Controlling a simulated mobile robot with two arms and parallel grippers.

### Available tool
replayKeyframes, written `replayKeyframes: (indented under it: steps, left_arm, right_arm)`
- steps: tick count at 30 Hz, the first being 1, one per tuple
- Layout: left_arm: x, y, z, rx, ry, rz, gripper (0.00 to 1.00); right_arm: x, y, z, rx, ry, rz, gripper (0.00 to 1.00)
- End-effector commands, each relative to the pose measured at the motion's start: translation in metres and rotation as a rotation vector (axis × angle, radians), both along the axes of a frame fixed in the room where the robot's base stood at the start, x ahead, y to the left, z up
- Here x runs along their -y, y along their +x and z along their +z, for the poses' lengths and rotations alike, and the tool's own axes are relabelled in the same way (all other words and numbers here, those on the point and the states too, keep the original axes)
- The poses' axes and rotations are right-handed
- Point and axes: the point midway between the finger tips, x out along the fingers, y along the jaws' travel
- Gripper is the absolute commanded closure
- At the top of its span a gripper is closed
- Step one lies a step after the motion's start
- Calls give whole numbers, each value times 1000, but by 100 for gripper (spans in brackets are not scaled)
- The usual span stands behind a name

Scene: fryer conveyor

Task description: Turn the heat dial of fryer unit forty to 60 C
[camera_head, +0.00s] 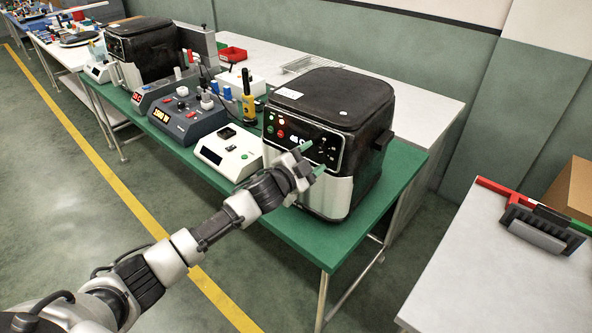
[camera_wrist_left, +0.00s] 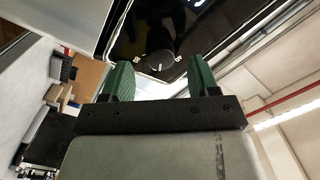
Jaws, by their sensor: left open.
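The near fryer (camera_head: 335,100) is a black and white unit with a dark front panel, standing on the green table. I cannot read a unit number on it. In the left wrist view, a dark round dial (camera_wrist_left: 160,61) sits on the glossy black panel (camera_wrist_left: 150,25), with small white marks around it. My left gripper (camera_head: 315,158) is in front of the panel's right part, its green fingers open. In the left wrist view the open fingers (camera_wrist_left: 160,80) lie to either side of the dial, with nothing held. Contact with the dial cannot be told. My right gripper is not in view.
A second fryer (camera_head: 142,48) stands farther along the green table (camera_head: 405,165). Between them are a white scale-like device (camera_head: 228,150), a grey control box (camera_head: 187,115) and a yellow tool (camera_head: 248,95). A white table (camera_head: 490,270) stands at right. The floor in front is clear.

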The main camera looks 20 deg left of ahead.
Motion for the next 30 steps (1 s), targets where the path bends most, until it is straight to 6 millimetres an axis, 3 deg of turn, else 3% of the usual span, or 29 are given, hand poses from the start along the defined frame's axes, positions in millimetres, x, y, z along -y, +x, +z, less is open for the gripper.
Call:
replayKeyframes:
  steps: [6,12,18,30]
  left_arm:
    - [-15,-41,-5,-2,3,0,40]
    - [-25,-68,-3,-1,1,0,40]
    - [-28,-78,-1,0,1,-1,40]
    - [-28,-77,-1,0,1,0,40]
  right_arm:
    - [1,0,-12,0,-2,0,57]
    - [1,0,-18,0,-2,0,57]
    - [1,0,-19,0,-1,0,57]
    - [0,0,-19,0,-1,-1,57]
